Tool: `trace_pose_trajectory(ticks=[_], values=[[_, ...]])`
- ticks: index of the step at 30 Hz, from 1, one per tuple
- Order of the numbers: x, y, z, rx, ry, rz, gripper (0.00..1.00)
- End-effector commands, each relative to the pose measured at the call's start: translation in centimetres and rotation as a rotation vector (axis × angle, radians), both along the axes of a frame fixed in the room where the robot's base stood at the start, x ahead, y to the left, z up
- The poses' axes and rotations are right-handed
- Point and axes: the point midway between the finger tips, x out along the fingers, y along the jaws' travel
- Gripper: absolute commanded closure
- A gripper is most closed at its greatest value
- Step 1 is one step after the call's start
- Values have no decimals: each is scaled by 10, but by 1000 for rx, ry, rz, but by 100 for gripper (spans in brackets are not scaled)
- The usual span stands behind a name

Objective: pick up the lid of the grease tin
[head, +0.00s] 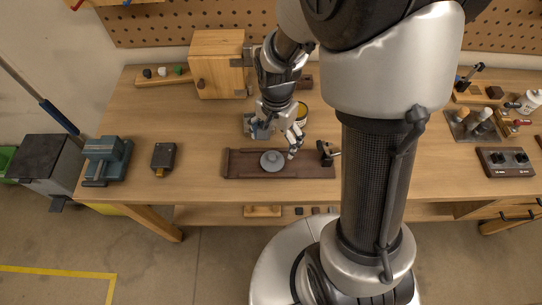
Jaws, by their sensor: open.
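A round grey lid with a small raised knob (272,160) lies on a long dark-brown board (318,171) near the front of the workbench. A small yellow tin (303,112) stands behind it and to the right, partly hidden by my gripper; it looks like the grease tin. My gripper (276,138) is open and points down. In the picture it is just behind the lid, with its fingers spread to left and right and nothing visible between them. I cannot tell its exact height above the lid.
A small black clamp-like tool (326,152) stands at the board's right end. A wooden box (217,64) stands at the back. A blue-grey vise (106,160) and a dark block (164,157) are at left. The bench between block and board is clear.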

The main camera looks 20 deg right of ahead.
Motion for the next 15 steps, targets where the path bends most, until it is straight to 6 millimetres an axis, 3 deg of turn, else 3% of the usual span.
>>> trace_pose_trajectory(ticks=[3, 15], values=[[0, 0, -24, 0, 1, 1, 16], [2, 2, -54, -1, 1, 1, 16]])
